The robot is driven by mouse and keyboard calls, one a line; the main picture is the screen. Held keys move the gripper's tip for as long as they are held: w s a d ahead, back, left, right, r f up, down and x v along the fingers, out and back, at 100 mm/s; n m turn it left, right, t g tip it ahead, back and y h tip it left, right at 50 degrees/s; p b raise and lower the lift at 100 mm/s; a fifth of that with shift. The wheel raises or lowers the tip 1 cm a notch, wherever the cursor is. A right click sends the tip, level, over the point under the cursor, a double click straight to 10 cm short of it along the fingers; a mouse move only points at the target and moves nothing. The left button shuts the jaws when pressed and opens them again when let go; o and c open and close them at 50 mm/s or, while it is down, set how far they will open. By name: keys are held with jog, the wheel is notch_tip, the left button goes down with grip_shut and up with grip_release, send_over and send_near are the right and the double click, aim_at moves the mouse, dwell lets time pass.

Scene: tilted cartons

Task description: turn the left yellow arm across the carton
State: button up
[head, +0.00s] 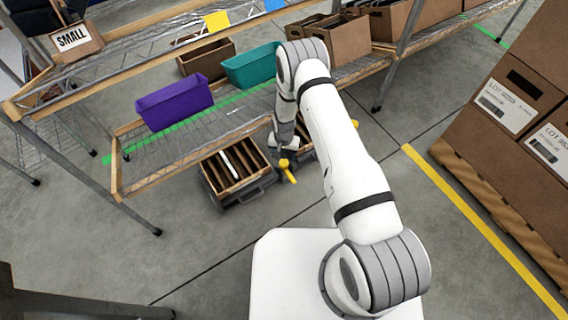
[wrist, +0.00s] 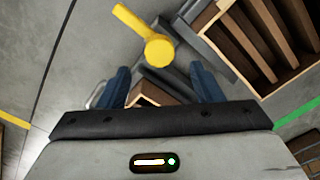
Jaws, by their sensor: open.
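The yellow arm (head: 288,171) shows at the right front corner of an open, tilted carton with dividers (head: 232,186), set in a dark grey holder low by the rack. It points forward over the floor, beside the carton and not across it. In the wrist view the yellow arm (wrist: 133,22) runs from its round hub to the upper left, away from the divided carton (wrist: 262,38) at upper right. My gripper (wrist: 160,73) is open, its blue fingers apart, with the hub just beyond the fingertips. Nothing is between the fingers in grip. In the head view the fingers are hard to make out.
A wire rack stands behind, with a purple bin (head: 174,103) and a teal bin (head: 252,67) on its low shelf. A second carton (wrist: 147,101) partly shows behind my fingers. Stacked boxes (head: 508,97) stand at right. The floor in front is clear.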

aim_at(284, 162)
notch_tip(284, 162, down, 6)
jog(key=shift+f+b, duration=0.2)
jog(key=shift+b, duration=0.7)
grip_shut()
jog(key=shift+d, duration=0.1)
